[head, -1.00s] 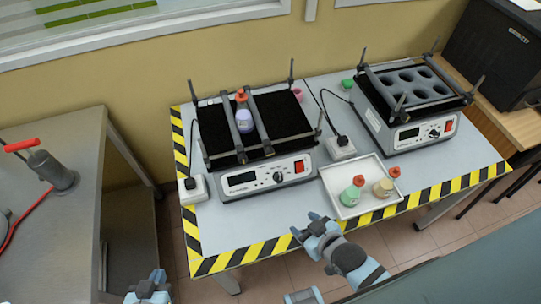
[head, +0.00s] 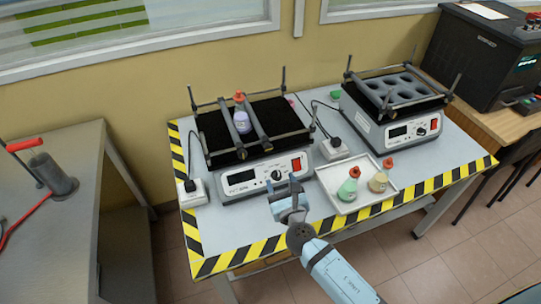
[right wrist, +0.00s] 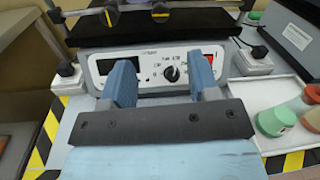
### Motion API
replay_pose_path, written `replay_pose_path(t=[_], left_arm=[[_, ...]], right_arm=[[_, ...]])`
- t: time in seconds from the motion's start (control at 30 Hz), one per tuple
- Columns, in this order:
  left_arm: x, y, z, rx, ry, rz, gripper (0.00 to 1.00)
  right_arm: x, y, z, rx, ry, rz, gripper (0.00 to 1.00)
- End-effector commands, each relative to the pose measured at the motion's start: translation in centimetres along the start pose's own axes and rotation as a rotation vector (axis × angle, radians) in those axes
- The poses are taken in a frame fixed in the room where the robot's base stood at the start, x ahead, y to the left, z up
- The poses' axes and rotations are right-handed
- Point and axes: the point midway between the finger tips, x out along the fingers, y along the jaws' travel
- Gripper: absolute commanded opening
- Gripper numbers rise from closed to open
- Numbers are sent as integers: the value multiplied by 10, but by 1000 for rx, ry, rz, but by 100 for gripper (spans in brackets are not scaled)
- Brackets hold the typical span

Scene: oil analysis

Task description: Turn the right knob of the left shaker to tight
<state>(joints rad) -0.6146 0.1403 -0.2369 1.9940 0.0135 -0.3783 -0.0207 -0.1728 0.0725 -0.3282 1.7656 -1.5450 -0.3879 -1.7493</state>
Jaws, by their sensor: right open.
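The left shaker (head: 250,180) is a white box with a black top. Two bars lie across its top, on either side of a bottle (head: 242,120) with a red cap. The right bar's front-end knob (head: 268,148) also shows, with a yellowish ring, in the right wrist view (right wrist: 160,16); a similar left knob (right wrist: 110,18) is beside it. A dial (head: 277,176) and red switch are on the front panel. My right gripper (head: 286,198) is open and empty, in front of the panel, below and apart from the knobs. My left gripper is out of view.
A white tray (head: 340,206) with a green bottle (head: 347,190) and a beige bottle (head: 378,182) stands right of my gripper. A second shaker (head: 395,130) is at the right. Power sockets flank the left shaker. The striped table edge is in front.

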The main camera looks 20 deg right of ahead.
Motion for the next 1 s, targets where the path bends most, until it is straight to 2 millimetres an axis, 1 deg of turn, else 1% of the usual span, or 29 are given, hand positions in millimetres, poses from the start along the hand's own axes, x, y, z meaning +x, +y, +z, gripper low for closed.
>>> replay_pose_path(t=[0.03, 0.17, 0.2, 0.4, 0.5, 0.6, 0.7, 0.8, 1.0], left_arm=[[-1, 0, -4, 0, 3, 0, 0], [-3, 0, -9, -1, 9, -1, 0], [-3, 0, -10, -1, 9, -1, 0], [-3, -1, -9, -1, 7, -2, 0], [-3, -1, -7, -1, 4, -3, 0], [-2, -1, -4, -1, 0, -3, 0], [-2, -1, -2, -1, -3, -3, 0], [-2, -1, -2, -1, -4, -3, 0], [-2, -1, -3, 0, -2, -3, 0]], right_arm=[[9, -1, 2, 1, -1, -1, 55], [35, 0, 2, 3, 0, 0, 55], [44, 0, 3, 4, -1, 0, 55], [86, 0, 1, 4, 1, 0, 55], [102, 0, 1, 6, 1, 0, 55], [114, 0, 0, 6, 1, 0, 55], [121, 0, 0, 6, 3, 0, 55], [125, 0, 0, 6, 2, 0, 55], [125, 0, 0, 7, 3, 1, 55]])
